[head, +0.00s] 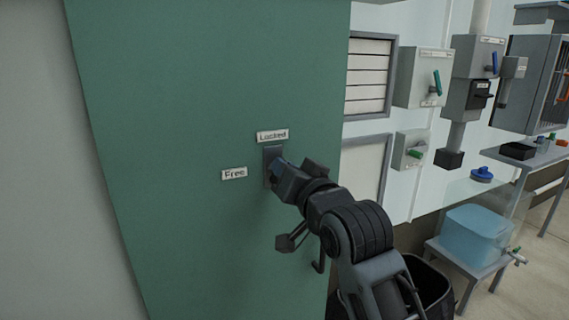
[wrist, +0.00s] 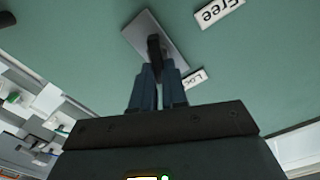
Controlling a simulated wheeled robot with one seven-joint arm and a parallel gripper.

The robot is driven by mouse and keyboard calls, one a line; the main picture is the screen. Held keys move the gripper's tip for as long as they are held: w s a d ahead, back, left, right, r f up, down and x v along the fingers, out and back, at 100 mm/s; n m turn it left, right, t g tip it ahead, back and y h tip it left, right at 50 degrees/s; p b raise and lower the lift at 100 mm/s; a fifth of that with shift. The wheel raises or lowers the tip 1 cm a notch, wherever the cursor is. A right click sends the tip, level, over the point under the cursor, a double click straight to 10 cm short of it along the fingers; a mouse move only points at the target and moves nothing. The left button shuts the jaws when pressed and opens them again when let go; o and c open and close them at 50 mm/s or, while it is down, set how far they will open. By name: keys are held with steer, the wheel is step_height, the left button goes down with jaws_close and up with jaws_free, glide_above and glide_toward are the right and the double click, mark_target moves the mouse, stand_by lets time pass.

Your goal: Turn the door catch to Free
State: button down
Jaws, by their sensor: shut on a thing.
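The green door (head: 190,90) carries the catch, a grey plate (head: 267,153) with a dark knob. A "Locked" label (head: 272,135) sits just above the plate and a "Free" label (head: 234,173) sits to its left. In the wrist view the plate (wrist: 135,30) shows with the dark catch handle (wrist: 154,46) standing from it. My gripper (head: 278,168) is at the plate, and in the wrist view its blue fingers (wrist: 157,75) are closed on the handle. In the head view my gripper hides most of the handle, so its exact angle is hard to tell there.
Grey switch boxes with coloured levers (head: 420,78) hang on the wall at right. A blue water tank (head: 473,238) stands on a low stand, and a dark bin (head: 432,290) stands below my arm.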

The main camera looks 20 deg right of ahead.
steer(key=m+p, duration=0.1)
steer(key=m, duration=0.3)
steer(key=m+p, duration=0.1)
steer(key=m, duration=0.3)
steer(key=f+m+p, duration=0.1)
steer(key=m, duration=0.3)
steer(key=shift+d+f+m, duration=0.1)
steer(key=shift+d+m, duration=0.25)
steer(key=shift+m, duration=0.05)
stand_by(0.3)
steer(key=c, duration=1.2)
jaws_free()
steer(key=shift+o, duration=0.2)
steer(key=s+b, duration=0.1)
steer(key=s, duration=0.6)
steer(key=shift+s, duration=0.4)
